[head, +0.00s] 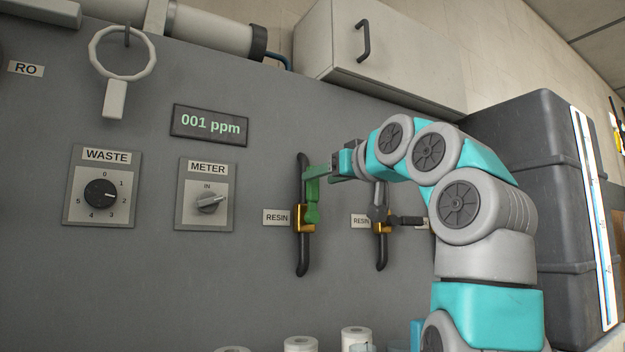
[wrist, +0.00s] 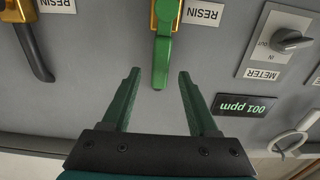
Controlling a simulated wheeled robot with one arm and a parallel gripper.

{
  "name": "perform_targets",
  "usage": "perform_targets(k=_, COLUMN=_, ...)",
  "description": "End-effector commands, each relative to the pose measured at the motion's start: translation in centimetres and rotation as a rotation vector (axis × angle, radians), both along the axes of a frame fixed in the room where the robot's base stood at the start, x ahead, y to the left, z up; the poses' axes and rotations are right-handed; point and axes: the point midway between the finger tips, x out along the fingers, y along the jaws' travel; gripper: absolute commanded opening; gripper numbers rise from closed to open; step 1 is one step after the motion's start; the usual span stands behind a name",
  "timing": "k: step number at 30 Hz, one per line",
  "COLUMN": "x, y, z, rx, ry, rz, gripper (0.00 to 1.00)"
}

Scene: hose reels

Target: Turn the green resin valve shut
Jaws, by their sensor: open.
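The green resin valve has a brass body (head: 304,218) on a dark upright pipe, with a RESIN label to its left. Its green handle (wrist: 161,62) points up from the body, roughly in line with the pipe. In the upside-down wrist view the handle hangs down from the top edge. My gripper (wrist: 158,74) is open, with its dark green fingers on either side of the handle's free end. There are gaps on both sides, and nothing is held. In the head view my gripper (head: 310,176) overlaps the handle's top, so contact is hard to judge there.
A second brass RESIN valve (head: 381,218) with a grey handle stands to the right, partly behind my arm. Left are a METER knob (head: 211,202), a WASTE dial (head: 101,193), a display (head: 209,124) reading 001 ppm and a hanging ring (head: 123,52). A dark tank (head: 545,180) stands right.

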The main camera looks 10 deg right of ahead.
Motion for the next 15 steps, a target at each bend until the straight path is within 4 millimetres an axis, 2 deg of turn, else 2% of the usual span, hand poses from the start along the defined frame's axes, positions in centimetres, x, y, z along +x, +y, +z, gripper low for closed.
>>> perform_targets(k=7, x=3.6, y=1.1, z=0.1, rx=0.000, ry=0.005, rz=0.000, gripper=0.60)
perform_targets(k=15, x=4.4, y=1.5, z=0.0, rx=0.001, ry=0.001, rz=0.000, gripper=0.60)
